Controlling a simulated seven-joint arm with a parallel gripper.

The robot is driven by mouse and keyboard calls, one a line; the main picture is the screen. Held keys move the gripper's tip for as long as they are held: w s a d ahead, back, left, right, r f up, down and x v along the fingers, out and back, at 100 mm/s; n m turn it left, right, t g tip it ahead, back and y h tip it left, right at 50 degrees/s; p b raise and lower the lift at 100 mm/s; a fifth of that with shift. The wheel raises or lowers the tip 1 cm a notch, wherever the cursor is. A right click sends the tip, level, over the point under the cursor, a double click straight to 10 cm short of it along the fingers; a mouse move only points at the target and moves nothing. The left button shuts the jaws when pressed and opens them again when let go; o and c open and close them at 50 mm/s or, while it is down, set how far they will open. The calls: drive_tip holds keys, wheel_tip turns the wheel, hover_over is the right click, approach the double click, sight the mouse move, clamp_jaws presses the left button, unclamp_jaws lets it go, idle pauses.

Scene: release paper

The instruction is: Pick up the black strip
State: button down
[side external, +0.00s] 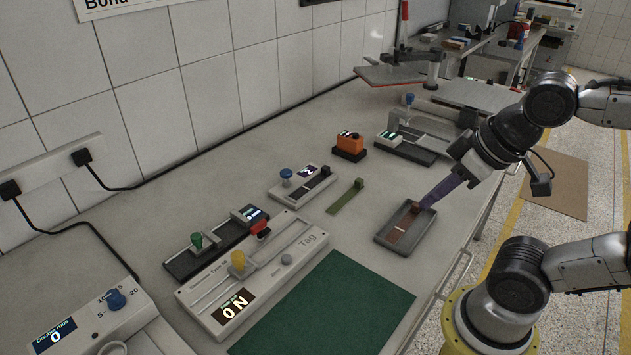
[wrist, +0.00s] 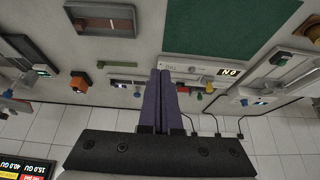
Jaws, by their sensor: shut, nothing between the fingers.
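A dark strip with a dark block at its end (side external: 318,184) lies in the slot of a white device (side external: 283,195) at the middle of the bench; it looks like the black strip. I cannot pick it out surely in the wrist view. My gripper (side external: 425,204), with purple fingers, is to the right of it, its tips overlapping the far end of a grey tray in the side view. In the wrist view the fingers (wrist: 161,72) are together with nothing between them, and the tray lies off to the upper left. Their height above the bench is unclear.
The grey tray (side external: 387,239) holds a brown strip (side external: 398,236). A green strip (side external: 343,199) lies between the tray and the white device. An orange block (side external: 350,145) stands behind. A green mat (side external: 325,310) and a larger device with sliders (side external: 310,242) are in front.

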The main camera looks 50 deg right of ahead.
drive_tip(key=c, duration=0.6)
unclamp_jaws()
drive_tip(key=shift+c, duration=0.2)
